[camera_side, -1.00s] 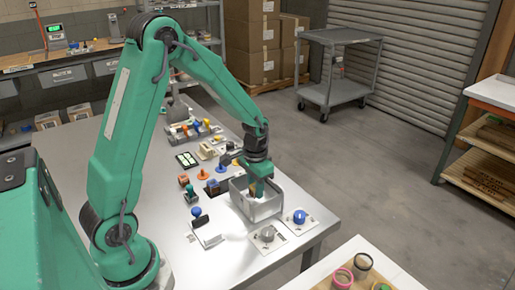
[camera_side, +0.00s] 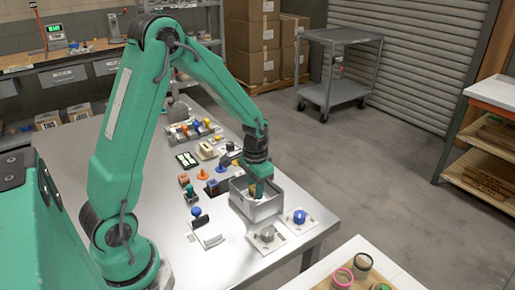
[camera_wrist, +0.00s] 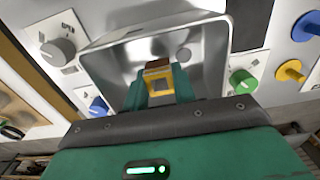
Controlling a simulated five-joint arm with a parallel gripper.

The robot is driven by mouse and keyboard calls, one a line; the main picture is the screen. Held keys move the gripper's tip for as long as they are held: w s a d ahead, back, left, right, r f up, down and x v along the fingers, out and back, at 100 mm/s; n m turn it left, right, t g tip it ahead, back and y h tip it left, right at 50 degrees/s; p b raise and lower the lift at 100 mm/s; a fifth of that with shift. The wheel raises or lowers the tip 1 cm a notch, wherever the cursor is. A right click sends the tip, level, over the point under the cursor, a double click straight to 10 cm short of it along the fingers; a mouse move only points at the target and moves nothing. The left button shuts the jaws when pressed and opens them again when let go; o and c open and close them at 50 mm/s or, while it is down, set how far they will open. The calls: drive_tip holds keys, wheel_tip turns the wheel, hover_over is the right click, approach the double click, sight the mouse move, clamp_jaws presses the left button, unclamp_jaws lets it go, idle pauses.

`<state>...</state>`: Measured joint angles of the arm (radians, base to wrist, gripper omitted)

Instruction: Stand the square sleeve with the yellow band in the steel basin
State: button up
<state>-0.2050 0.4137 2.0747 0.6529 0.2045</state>
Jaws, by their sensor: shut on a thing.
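The steel basin (camera_side: 272,207) is an open square box near the table's right edge in the side view; its rim also shows in the wrist view (camera_wrist: 222,60). My gripper (camera_side: 257,190) reaches down into it. In the wrist view my gripper (camera_wrist: 160,85) is shut on the square sleeve (camera_wrist: 158,83), a small hollow piece with a yellow band and a brown upper edge. The sleeve is inside the basin's outline. I cannot tell whether its lower end touches the basin floor. In the side view the sleeve is mostly hidden by the gripper and basin wall.
A grey knob (camera_side: 267,234) and a blue knob (camera_side: 299,216) on plates stand close to the basin's near side. Several coloured knobs and stamps, such as an orange one (camera_side: 203,173), sit behind and left.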

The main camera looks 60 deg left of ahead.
drive_tip(key=shift+f, duration=1.1)
idle(1.1)
drive_tip(key=o, duration=1.3)
drive_tip(key=shift+o, duration=0.2)
drive_tip(key=shift+r, duration=0.25)
wheel_tip(320, 180, up, 6)
drive_tip(key=shift+r, duration=0.25)
idle(0.5)
drive_tip(key=shift+r, duration=0.1)
idle(0.6)
